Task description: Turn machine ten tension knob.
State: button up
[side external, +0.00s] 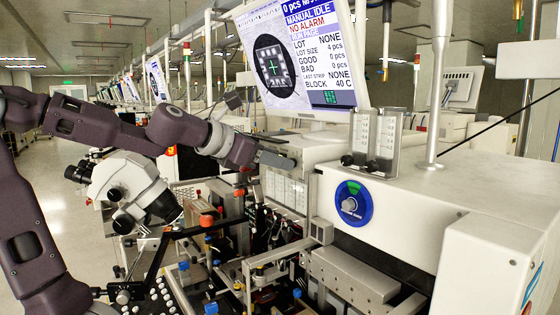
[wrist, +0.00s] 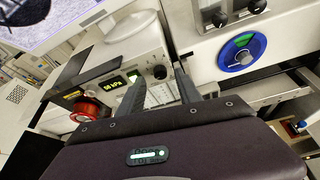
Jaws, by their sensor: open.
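A grey tension knob (side external: 349,205) sits at the centre of a round blue dial (side external: 362,214) with a green wedge at its top, on the white machine's front. The knob also shows in the wrist view (wrist: 246,57), right of my fingers. My gripper (side external: 290,161) is left of the dial and higher in the side view, clear of the knob. In the wrist view my gripper (wrist: 132,60) has its two dark fingers spread wide, with no object between them. Whether this machine is number ten cannot be read.
Two flow gauges with black knobs (side external: 372,166) stand above the dial. A monitor (side external: 300,60) hangs above my gripper. A microscope (side external: 130,185) and crowded fixtures lie left and below. The wrist view shows a red knob (wrist: 85,108) and a pressure display (wrist: 115,83).

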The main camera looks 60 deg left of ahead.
jog(key=shift+x, duration=0.8)
jog(key=shift+c, duration=0.4)
grip_shut()
jog(key=shift+d+f+m+t+y, duration=0.2)
jog(key=shift+m+t+y, duration=0.6)
jog(key=shift+m, duration=1.3)
jog(key=shift+d+f+m+t+y, duration=0.1)
jog(key=shift+f+m+t+y, duration=0.15)
jog(key=shift+m+y, duration=1.45)
jog(key=shift+d+f+m+t+y, duration=0.2)
jog(key=shift+m+t+y, duration=0.4)
jog(key=shift+m, duration=1.9)
